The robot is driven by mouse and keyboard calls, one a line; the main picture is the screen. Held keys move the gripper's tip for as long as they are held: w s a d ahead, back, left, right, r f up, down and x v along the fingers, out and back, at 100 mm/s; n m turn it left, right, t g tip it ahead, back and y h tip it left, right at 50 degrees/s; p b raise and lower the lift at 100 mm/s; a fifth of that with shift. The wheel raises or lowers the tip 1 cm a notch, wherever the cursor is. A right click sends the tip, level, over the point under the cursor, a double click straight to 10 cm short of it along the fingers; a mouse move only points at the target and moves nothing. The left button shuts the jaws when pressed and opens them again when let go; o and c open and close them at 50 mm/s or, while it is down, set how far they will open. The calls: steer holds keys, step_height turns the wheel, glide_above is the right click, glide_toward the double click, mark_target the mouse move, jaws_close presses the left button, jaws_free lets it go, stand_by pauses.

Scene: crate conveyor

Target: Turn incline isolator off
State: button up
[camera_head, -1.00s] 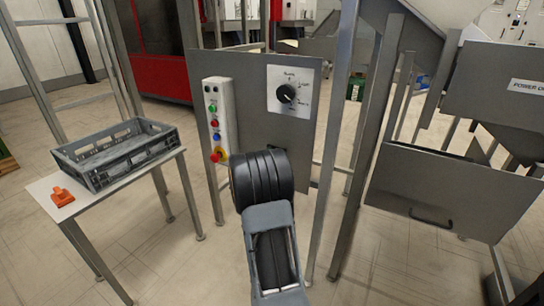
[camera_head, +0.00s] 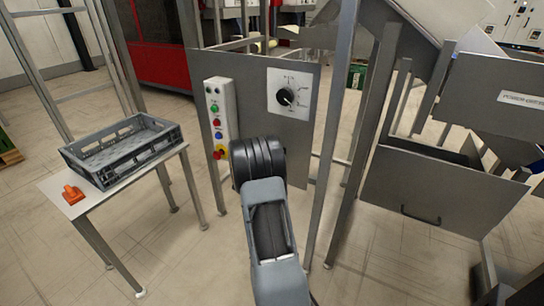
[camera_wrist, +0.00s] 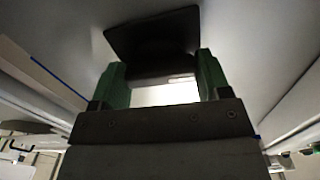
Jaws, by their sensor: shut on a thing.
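In the wrist view, the two green fingers of my gripper (camera_wrist: 161,78) stand on either side of a dark block (camera_wrist: 155,69) and are shut on it. The block sits against a dark square plate (camera_wrist: 150,28) on a grey surface. It looks like a switch handle, but no label or position mark shows, so I cannot tell its setting. In the head view my arm hides my gripper and what it holds, in front of the lower part of a grey panel (camera_head: 262,105).
The panel carries a white rotary dial plate (camera_head: 302,83) and a button box (camera_head: 219,95) with a red knob on yellow. A grey crate (camera_head: 150,166) and an orange object (camera_head: 73,194) are on a table at left. A metal bin (camera_head: 425,195) stands at right.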

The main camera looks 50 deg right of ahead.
steer(key=shift+n, duration=0.5)
steer(key=o, duration=0.9)
steer(key=p+v, duration=0.2)
steer(key=v, duration=1.2)
steer(key=shift+f, duration=0.1)
steer(key=shift+d, duration=0.1)
